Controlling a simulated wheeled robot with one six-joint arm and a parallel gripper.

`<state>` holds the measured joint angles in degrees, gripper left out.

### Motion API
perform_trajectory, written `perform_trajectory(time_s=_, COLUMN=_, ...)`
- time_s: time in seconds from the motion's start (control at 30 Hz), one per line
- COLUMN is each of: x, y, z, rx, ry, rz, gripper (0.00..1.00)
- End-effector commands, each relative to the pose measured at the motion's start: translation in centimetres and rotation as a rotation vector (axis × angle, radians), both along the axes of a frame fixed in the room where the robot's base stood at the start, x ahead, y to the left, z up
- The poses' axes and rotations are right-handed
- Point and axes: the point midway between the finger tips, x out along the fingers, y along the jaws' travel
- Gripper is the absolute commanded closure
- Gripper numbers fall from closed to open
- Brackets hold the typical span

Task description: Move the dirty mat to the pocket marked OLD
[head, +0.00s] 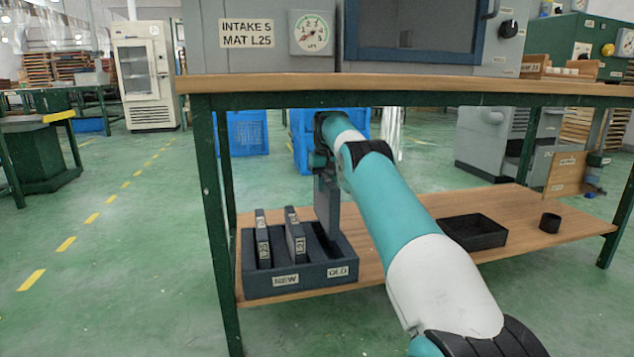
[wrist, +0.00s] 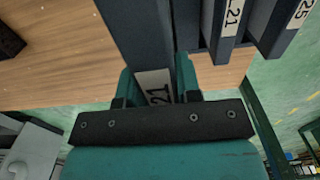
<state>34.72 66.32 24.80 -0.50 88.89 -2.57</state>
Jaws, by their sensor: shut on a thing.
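My gripper (head: 322,170) is shut on a dark grey mat (head: 327,208) and holds it upright over the right part of the rack (head: 312,282). In the wrist view, my gripper (wrist: 156,88) has its teal fingers on either side of the mat's labelled end (wrist: 156,84), where "21" shows. The mat's lower end meets the pocket above the OLD label (head: 338,272); I cannot tell how deep it is. Dirt on it cannot be made out. Two other labelled mats stand in the NEW side, a left one (head: 262,240) and a right one (head: 296,238).
The rack stands on the wooden lower shelf (head: 400,262) under a bench top (head: 400,87). A black tray (head: 473,232) and a small dark cup (head: 550,222) are to the right. The shelf between rack and tray is clear. A green bench leg (head: 218,230) is close on the left.

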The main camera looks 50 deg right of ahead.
Motion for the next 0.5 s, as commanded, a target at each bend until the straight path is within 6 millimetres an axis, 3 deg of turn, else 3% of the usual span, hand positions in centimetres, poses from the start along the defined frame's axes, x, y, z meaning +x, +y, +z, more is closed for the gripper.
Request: perform_trajectory(time_s=0.5, x=0.0, y=0.0, z=-4.0, rx=-0.001, ry=-0.001, rz=0.0, gripper=0.85)
